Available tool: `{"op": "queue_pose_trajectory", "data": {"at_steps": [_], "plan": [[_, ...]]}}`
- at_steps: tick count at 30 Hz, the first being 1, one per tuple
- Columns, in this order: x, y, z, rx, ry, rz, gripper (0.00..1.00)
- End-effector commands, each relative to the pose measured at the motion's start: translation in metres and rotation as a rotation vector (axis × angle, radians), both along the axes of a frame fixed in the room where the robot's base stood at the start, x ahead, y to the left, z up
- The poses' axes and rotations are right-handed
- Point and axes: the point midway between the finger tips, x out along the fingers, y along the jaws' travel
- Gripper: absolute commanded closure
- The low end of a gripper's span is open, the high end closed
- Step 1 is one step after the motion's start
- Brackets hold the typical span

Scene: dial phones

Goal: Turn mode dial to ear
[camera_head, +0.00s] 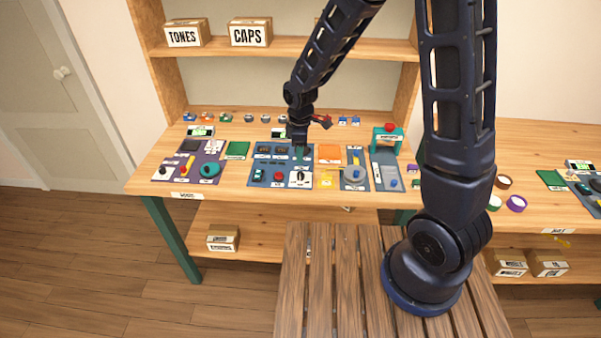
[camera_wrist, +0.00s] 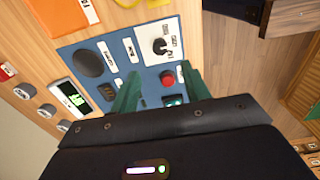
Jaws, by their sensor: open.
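The mode dial appears to be the black pointer knob on a white plate (camera_wrist: 160,47), on the blue panel (camera_wrist: 68,50) in the wrist view. Small labels surround it, too small to read surely. In the head view the white plate with the black knob (camera_head: 300,177) is at the panel's front right. My gripper (camera_head: 301,151) is above the panel's back right part, behind the knob. In the wrist view my gripper (camera_wrist: 160,70) has two green fingers spread apart with nothing held between them. The dial lies beyond the fingertips, apart from them.
A red button (camera_wrist: 167,78) sits on the panel close to the right finger. A round dark speaker (camera_wrist: 89,63) and a lit green display (camera_wrist: 69,97) are to the left.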

Motion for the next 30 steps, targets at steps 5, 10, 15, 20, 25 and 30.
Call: {"op": "queue_pose_trajectory", "data": {"at_steps": [5, 10, 15, 20, 25, 30], "plan": [[-0.001, -0.001, -0.027, -0.003, 0.003, -0.001, 0.53], [-0.001, -0.001, -0.053, -0.003, 0.002, -0.001, 0.53], [-0.001, -0.001, -0.075, -0.002, 0.002, -0.003, 0.53], [0.000, -0.001, -0.090, -0.001, 0.002, -0.002, 0.53], [0.000, -0.001, -0.097, 0.000, 0.000, -0.002, 0.53], [0.000, -0.001, -0.098, 0.000, 0.000, -0.002, 0.53]]}}
